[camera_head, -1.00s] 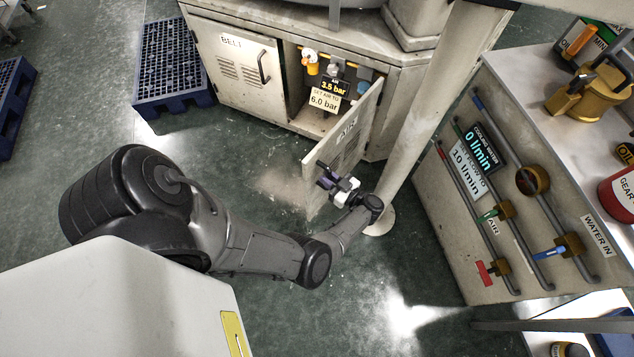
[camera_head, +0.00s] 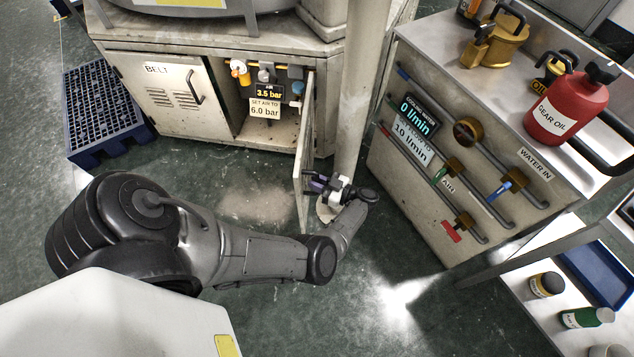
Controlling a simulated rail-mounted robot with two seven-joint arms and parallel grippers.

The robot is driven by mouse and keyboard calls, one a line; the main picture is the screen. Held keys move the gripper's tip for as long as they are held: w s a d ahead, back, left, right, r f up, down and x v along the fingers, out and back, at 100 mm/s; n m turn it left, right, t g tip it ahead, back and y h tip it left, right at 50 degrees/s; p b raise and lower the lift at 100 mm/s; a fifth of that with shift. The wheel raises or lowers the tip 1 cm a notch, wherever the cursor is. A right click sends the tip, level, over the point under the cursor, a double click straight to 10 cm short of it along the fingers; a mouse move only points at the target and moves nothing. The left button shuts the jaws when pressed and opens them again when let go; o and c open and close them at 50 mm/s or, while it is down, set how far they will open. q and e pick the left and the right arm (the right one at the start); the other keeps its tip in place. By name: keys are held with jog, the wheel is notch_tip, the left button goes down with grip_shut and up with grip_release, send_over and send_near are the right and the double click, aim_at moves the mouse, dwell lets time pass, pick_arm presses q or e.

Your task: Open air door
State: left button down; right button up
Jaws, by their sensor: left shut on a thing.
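The air door (camera_head: 303,160) stands swung out from the cabinet, seen nearly edge-on. Behind it the compartment is exposed, with an orange-and-white valve (camera_head: 240,72), a 3.5 bar display (camera_head: 269,91) and a "set air to 6.0 bar" label (camera_head: 265,109). My left gripper (camera_head: 314,184) is at the door's outer side near its lower free end and is shut on the door handle. The handle itself is mostly hidden by the fingers. My right gripper is not in view.
A pale post (camera_head: 356,90) stands close to the right of the door. The closed belt door (camera_head: 165,95) is left of the compartment. A blue pallet (camera_head: 100,110) lies at the left. A cooling-water panel (camera_head: 400,190) stands at the right. The floor before the cabinet is clear.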

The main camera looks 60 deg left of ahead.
pick_arm(q)
jog(key=c, duration=1.1)
grip_release()
jog(key=shift+w+d, duration=0.25)
jog(key=shift+d, duration=0.05)
jog(key=b+v, duration=0.4)
jog(key=v, duration=0.9)
